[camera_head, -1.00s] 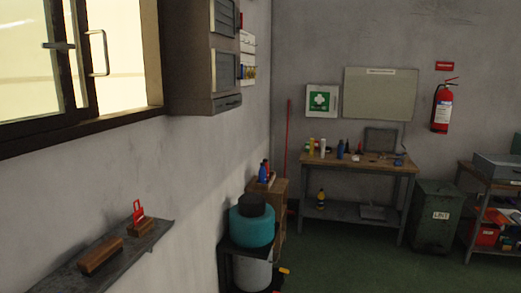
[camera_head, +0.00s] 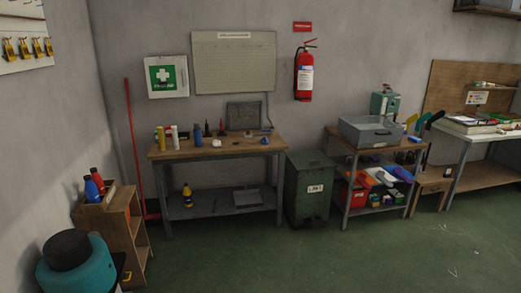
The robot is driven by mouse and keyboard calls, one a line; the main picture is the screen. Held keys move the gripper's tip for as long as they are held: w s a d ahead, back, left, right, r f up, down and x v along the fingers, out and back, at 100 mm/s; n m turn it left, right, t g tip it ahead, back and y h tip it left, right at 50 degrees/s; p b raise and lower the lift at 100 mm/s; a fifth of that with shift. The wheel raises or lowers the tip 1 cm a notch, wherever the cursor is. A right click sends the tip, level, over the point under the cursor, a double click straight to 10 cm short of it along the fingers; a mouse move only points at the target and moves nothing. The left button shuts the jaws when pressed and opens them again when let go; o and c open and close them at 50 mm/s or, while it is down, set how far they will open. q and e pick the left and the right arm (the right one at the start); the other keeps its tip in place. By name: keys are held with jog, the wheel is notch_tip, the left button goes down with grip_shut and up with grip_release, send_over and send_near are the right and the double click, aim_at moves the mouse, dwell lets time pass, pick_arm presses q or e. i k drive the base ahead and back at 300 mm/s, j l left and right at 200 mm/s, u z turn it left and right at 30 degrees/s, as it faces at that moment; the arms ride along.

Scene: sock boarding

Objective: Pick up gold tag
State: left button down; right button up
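Several gold or yellow tags (camera_head: 24,48) hang in a row on a white board (camera_head: 14,22) on the left wall, at the top left of the head view. They are small, so their exact shape is hard to tell. Neither of my grippers is in the head view.
A teal drum with a black top (camera_head: 75,265) stands at lower left, beside a small wooden cabinet (camera_head: 122,232) with bottles. A workbench (camera_head: 220,149), a green bin (camera_head: 309,190) and a shelf cart (camera_head: 350,147) line the back wall. The green floor (camera_head: 300,262) in front is clear.

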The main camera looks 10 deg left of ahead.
aim_at(50, 50)
jog(key=i+l+z, duration=0.2)
jog(key=i+z, duration=0.15)
jog(key=i, duration=0.8)
jog(key=i+j+z, duration=0.15)
jog(key=i+z, duration=0.15)
jog(key=i, duration=0.8)
jog(key=i+j+u, duration=0.15)
jog(key=i+u, duration=0.75)
jog(key=i+l+u, duration=0.25)
jog(key=i+u, duration=0.15)
jog(key=i+l+u, duration=0.45)
jog(key=i+j+u, duration=0.35)
jog(key=u, duration=0.15)
jog(key=i+j+u, duration=0.15)
jog(key=i+u, duration=0.8)
jog(key=i+l+u, duration=0.15)
jog(key=i+u, duration=0.3)
jog(key=k, duration=0.1)
